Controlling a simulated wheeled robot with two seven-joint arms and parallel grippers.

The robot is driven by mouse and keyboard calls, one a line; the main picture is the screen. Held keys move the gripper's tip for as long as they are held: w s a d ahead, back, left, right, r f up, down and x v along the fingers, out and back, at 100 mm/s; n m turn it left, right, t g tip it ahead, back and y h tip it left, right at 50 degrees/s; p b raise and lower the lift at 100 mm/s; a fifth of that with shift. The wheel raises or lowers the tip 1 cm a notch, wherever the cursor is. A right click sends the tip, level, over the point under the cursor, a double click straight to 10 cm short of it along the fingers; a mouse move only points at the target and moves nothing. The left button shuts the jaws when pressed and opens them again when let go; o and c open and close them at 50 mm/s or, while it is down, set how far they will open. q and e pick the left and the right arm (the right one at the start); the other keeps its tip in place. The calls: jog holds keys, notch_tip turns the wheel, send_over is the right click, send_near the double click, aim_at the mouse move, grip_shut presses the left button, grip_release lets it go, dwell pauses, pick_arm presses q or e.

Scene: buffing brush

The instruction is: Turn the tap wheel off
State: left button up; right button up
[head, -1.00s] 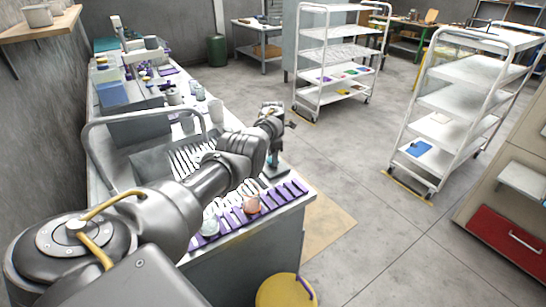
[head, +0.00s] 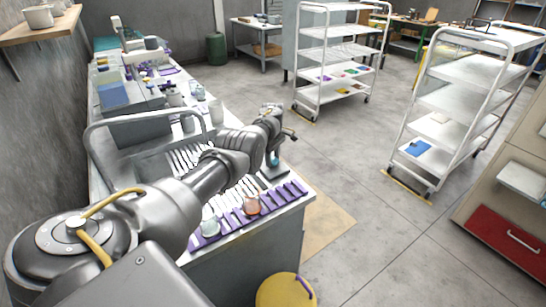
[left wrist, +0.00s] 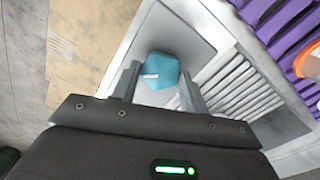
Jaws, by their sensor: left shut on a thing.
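The tap wheel looks like a teal, faceted knob (left wrist: 161,71) with a small white mark, over a pale grey plate (left wrist: 195,42) in the left wrist view. My left gripper (left wrist: 159,76) has one finger on each side of the knob and is shut on it. In the head view, a bit of the teal knob (head: 275,158) shows below my left wrist, at the far right corner of the bench. The arm hides part of that area. My right gripper is in neither view.
A purple ribbed strip (head: 282,196) along the bench edge holds a clear jar (head: 210,226) and an orange-brown jar (head: 252,206). A white ribbed rack (left wrist: 238,84) lies beside the plate. A yellow bin (head: 285,291) stands on the floor. The floor on the right is clear up to the shelf carts.

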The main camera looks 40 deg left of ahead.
aim_at(273, 160)
pick_arm(q)
jog(key=m, duration=0.3)
jog(key=shift+f+m, duration=0.1)
jog(key=shift+m, duration=0.2)
jog(key=shift+s+f+m+p, duration=0.1)
jog(key=shift+m+p, duration=0.25)
jog(key=shift+m, duration=1.45)
jog(key=shift+d, duration=0.1)
jog(key=o, duration=1)
notch_tip(273, 160, up, 7)
jog(key=p, duration=0.4)
jog(key=shift+f, duration=0.2)
jog(key=shift+r+b, duration=0.5)
jog(key=shift+r, duration=1.7)
